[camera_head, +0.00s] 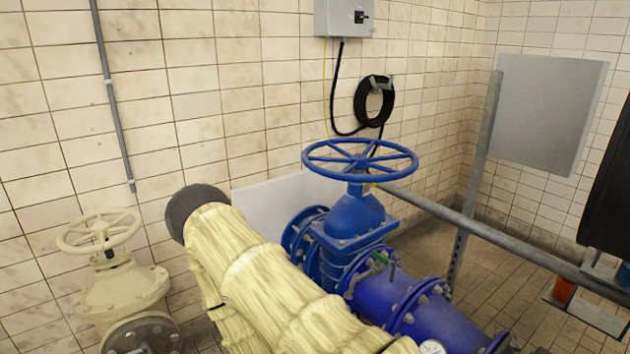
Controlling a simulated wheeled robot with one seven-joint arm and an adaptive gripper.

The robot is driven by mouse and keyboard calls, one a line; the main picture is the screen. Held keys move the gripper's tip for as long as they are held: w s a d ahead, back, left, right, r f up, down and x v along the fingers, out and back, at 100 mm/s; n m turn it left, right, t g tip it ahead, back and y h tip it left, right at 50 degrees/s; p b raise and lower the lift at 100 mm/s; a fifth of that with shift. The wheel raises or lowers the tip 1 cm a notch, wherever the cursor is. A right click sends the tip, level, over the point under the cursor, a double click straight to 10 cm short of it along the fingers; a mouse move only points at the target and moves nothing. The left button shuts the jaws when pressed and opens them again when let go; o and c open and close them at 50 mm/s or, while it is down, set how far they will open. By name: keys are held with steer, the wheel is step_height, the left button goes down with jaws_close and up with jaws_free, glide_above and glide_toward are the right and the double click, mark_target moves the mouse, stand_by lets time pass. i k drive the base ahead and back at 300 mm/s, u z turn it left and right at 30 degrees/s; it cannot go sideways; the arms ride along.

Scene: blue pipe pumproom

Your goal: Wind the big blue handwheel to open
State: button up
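The big blue handwheel (359,161) sits level on top of the blue valve body (355,222), right of the picture's middle. Its round rim and spokes show clearly, and nothing touches it. Whether the valve is open or closed cannot be told. The valve joins a flanged blue pipe (395,294) running down to the right. My gripper does not show in this view.
A bulky, yellow-wrapped form (262,283) with a dark rounded end (196,208) fills the lower middle, left of the valve. A cream valve with its own handwheel (99,231) stands at left. A grey rail (430,206) passes right of the valve. Open air surrounds the blue wheel's top.

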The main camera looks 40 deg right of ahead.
mark_target(357, 161)
steer(key=u, duration=0.25)
steer(key=i, duration=0.55)
steer(key=z, duration=0.5)
steer(key=i, duration=1.55)
steer(key=z, duration=1.65)
steer(key=i, duration=0.8)
steer(key=z, duration=0.8)
